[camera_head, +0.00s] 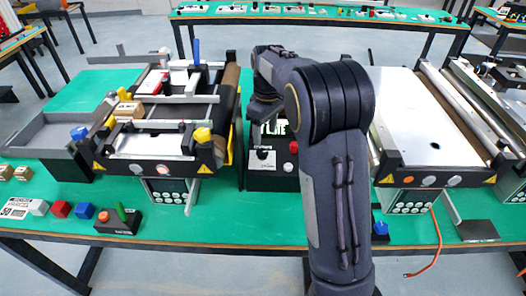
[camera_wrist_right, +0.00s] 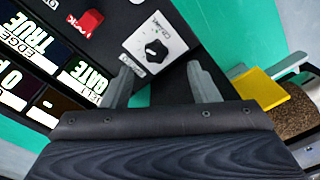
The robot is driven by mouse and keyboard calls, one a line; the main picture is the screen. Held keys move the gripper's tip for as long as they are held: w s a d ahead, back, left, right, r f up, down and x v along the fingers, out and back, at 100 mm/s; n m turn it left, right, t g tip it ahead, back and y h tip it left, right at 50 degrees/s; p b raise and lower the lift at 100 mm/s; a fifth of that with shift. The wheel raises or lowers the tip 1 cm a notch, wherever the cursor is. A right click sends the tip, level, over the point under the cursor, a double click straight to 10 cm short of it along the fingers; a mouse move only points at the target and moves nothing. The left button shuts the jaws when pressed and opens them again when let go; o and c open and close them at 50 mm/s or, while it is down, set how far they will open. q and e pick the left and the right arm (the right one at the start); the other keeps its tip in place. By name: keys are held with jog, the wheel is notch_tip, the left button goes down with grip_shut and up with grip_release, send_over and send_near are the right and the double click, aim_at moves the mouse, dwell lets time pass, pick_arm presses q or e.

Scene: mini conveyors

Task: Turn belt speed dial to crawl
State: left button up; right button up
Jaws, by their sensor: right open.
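A dial with a black knob on a white plate (camera_wrist_right: 157,50) sits on a black panel in the right wrist view; its small labels are too blurred to read surely. It also shows on the control box in the head view (camera_head: 262,160). My right gripper (camera_wrist_right: 163,82) is open and empty, its two fingers apart just short of the dial plate, not visibly touching the knob. In the head view my right arm reaches over the control box and hides part of it. My left gripper is out of view.
A red switch (camera_wrist_right: 86,22) and lit displays (camera_wrist_right: 88,78) lie beside the dial. A left conveyor (camera_head: 155,150) with a yellow knob (camera_head: 202,135) and a right conveyor (camera_head: 400,150) flank the box. Small coloured blocks (camera_head: 60,209) and a grey tray (camera_head: 45,140) are on the left.

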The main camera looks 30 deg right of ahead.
aim_at(264, 152)
jog(key=shift+w+f, duration=0.25)
jog(key=shift+w, duration=0.15)
jog(key=shift+f, duration=0.25)
notch_tip(264, 152, down, 7)
jog(key=shift+f, duration=0.1)
jog(key=c, duration=1)
